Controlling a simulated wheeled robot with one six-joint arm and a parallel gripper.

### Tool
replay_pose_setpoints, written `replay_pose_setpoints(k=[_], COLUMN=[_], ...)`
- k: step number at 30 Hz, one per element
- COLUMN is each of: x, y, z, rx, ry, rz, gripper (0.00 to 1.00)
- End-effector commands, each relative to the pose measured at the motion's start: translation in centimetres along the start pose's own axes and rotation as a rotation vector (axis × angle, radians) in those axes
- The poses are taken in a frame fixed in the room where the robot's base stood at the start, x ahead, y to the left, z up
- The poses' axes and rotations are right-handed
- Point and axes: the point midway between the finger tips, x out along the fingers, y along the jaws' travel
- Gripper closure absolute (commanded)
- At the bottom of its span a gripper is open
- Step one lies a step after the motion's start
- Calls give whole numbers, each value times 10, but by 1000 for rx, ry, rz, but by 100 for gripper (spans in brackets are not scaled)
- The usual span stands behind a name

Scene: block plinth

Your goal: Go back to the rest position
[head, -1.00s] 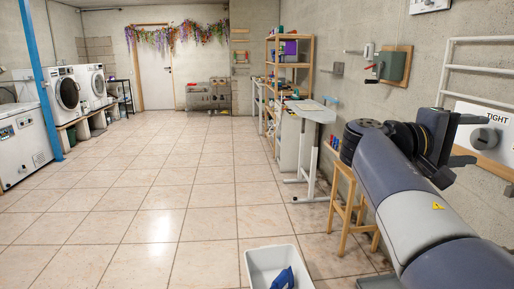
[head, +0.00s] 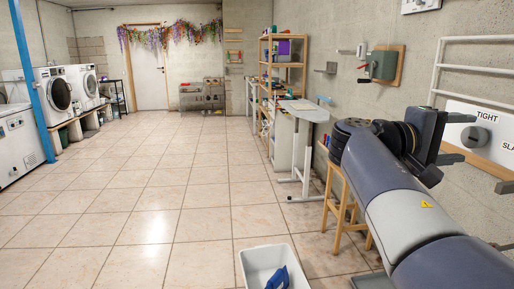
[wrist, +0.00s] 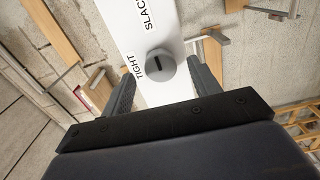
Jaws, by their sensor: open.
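My gripper (head: 482,170) is at the right of the head view, on my raised arm, beside the wall. Its jaws are open and hold nothing. In the wrist view my gripper (wrist: 163,80) shows two dark fingers spread apart. A round grey knob (wrist: 162,67) on a white panel (wrist: 148,22) marked TIGHT and SLACK appears between them in the picture. In the head view the knob (head: 474,137) sits on the wall panel (head: 493,125), behind and above the fingers. I see no contact between fingers and knob.
A wooden stool (head: 343,205) and a grey-topped desk (head: 302,110) stand left of my arm. A white bin (head: 270,262) with a blue thing (head: 278,278) in it is on the floor. A white rail rack (head: 475,65) is on the wall. The tiled floor (head: 150,190) at left is clear.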

Motion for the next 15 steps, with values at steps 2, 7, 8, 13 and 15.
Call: replay_pose_setpoints(k=[2,7,8,13,15], x=[-14,-40,-44,-68,-77], y=[0,0,0,0,0], z=[-1,-1,-1,-1,-1], rx=[0,0,0,0,0], ry=[5,6,5,4,3], rz=[0,1,1,0,0], gripper=[42,42,42,42,42])
